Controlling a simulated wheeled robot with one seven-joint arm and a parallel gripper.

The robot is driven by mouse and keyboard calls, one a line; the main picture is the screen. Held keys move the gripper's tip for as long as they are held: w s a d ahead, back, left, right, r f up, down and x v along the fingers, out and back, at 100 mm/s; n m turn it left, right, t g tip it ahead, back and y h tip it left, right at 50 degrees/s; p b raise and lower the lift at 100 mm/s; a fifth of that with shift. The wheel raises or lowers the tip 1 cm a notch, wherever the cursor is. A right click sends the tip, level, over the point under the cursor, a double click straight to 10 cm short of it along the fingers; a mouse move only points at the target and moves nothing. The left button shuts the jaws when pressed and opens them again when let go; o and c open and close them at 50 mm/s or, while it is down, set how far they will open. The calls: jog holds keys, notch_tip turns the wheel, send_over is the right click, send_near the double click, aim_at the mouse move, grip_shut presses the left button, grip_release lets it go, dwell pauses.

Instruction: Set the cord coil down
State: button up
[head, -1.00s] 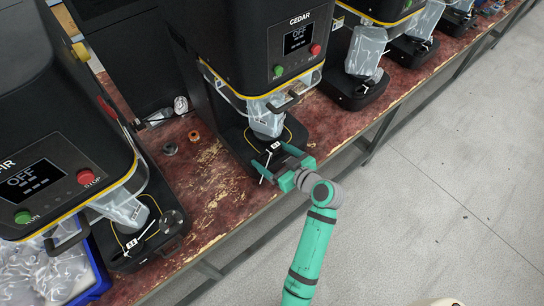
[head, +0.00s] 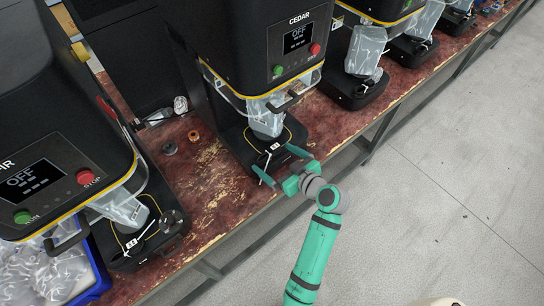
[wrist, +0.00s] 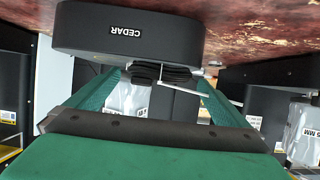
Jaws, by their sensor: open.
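The cord coil (wrist: 178,76) is a dark bundle with a thin white tie or stick across it. It rests against the black base plate (wrist: 75,30) of the middle CEDAR machine. In the head view its dark body blends into the base plate (head: 288,134), where a white tag and stick show. My gripper (head: 278,165) is open at the front edge of that base plate, one finger to each side. In the wrist view the coil shows between and beyond the green fingers (wrist: 163,88), and I see no finger closed on it.
The CEDAR machine (head: 285,50) with a hanging grey bag (head: 267,122) stands close over the base. A similar machine (head: 45,170) and blue bin (head: 95,265) are at left. Small rings (head: 194,136) lie on the worn red bench (head: 215,185).

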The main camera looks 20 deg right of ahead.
jog(key=v, duration=1)
jog(key=s+a+f+m+h, duration=0.55)
jog(key=s+a+f, duration=0.25)
jog(key=a+f, duration=0.35)
jog(key=s+a+r+t, duration=0.1)
jog(key=s+a+r, duration=0.3)
jog(key=s, duration=0.4)
jog(key=s+a+r+n+t, duration=0.1)
jog(key=s+a+r, duration=0.4)
jog(key=s, duration=0.4)
jog(key=shift+r+t+y, duration=0.3)
jog(key=shift+r+y, duration=0.15)
jog(key=shift+r, duration=0.3)
